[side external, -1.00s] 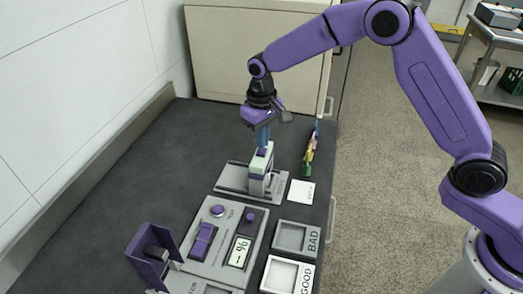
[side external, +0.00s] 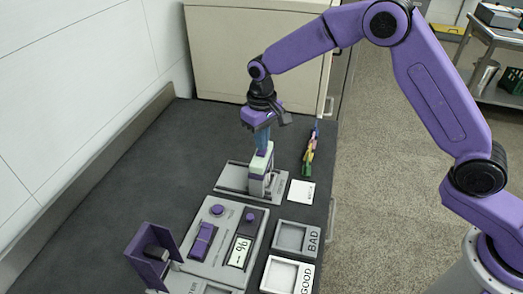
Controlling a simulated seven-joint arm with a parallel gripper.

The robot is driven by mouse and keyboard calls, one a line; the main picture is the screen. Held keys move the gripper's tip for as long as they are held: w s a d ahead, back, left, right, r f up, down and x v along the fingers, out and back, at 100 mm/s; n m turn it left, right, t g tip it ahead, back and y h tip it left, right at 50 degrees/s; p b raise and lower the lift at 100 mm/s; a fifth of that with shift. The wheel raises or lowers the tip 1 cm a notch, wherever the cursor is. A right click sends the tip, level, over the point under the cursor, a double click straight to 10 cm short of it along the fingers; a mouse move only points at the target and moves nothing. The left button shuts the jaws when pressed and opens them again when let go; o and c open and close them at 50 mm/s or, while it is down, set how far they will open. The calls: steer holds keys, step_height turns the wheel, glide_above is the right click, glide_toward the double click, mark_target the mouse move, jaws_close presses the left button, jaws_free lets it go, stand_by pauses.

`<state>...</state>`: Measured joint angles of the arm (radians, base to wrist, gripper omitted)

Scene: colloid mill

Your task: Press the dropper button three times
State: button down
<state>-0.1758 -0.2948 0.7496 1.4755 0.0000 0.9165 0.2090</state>
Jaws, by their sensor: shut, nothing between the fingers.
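The dropper (side external: 259,172) is a pale block-shaped device standing upright on a grey base plate (side external: 232,178) in the side external view. Its purple button (side external: 262,150) is on top, partly hidden by my gripper. My gripper (side external: 262,148) is shut and empty, pointing down right above the dropper, with its blue fingertips at the button. They look to be touching it, but I cannot tell whether the button is pressed down.
In front is a grey control panel (side external: 213,232) with purple knobs, a rocker switch and a small display. Trays marked BAD (side external: 290,237) and GOOD (side external: 284,276) lie to its right. A white card (side external: 301,192) and a colourful item (side external: 311,152) lie near the right edge. The left tabletop is clear.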

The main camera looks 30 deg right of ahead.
steer(key=shift+f, duration=0.7)
stand_by(0.6)
stand_by(0.4)
step_height(320, 180, up, 8)
steer(key=shift+f, duration=0.2)
stand_by(0.8)
stand_by(0.6)
steer(key=shift+f, duration=2.85)
steer(key=shift+f, duration=0.65)
stand_by(0.8)
